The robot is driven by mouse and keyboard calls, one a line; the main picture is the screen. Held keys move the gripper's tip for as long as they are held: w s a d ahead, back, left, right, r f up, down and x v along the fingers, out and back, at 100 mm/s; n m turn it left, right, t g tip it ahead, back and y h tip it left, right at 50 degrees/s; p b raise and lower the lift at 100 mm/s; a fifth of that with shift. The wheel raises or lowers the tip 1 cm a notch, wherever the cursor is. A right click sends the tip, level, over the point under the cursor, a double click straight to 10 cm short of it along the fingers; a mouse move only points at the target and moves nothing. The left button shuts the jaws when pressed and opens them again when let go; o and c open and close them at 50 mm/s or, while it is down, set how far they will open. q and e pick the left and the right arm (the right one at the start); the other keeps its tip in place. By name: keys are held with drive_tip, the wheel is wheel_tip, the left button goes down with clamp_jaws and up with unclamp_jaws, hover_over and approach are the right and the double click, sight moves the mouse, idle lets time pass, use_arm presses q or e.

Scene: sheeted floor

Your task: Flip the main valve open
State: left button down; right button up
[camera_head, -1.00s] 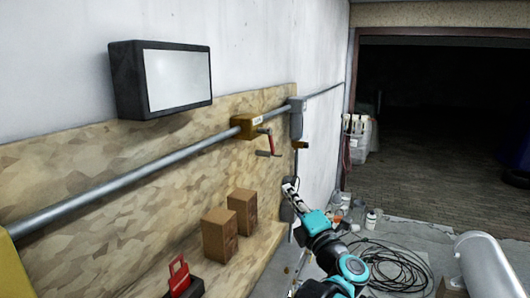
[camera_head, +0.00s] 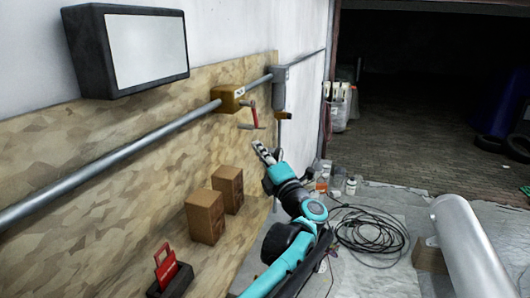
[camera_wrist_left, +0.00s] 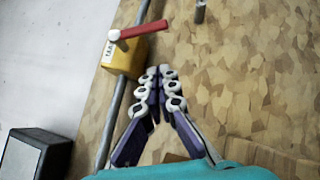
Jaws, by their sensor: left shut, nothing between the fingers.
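The main valve is a yellow box (camera_head: 227,98) on a grey wall pipe, with a red lever handle (camera_head: 254,114) hanging down on its right side. In the left wrist view the yellow valve box (camera_wrist_left: 121,54) is at the upper left, and its red handle (camera_wrist_left: 143,30) sticks out to the right. My left gripper (camera_head: 261,148) is shut and empty, below the handle in the head view and apart from it. In the left wrist view the shut fingertips (camera_wrist_left: 159,72) lie below and right of the valve. My right gripper is not in view.
A grey pipe (camera_head: 130,151) runs along the wall through the valve to a grey box (camera_head: 279,88). A dark-framed panel (camera_head: 147,47) hangs above. Two cardboard boxes (camera_head: 205,216) stand on a ledge. Coiled black cable (camera_head: 370,233) and a white cylinder (camera_head: 465,245) are at right.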

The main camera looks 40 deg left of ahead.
use_arm(q)
drive_tip(key=w+a+r+p, duration=0.2)
drive_tip(key=w+a, duration=0.3)
drive_tip(key=shift+w+r, duration=0.15)
drive_tip(key=shift+r, duration=0.25)
drive_tip(key=shift+w+f, duration=0.1)
drive_tip(key=shift+w+n+y+b, duration=0.15)
drive_tip(key=shift+n+y+b, duration=0.15)
drive_tip(key=shift+n+b, duration=0.1)
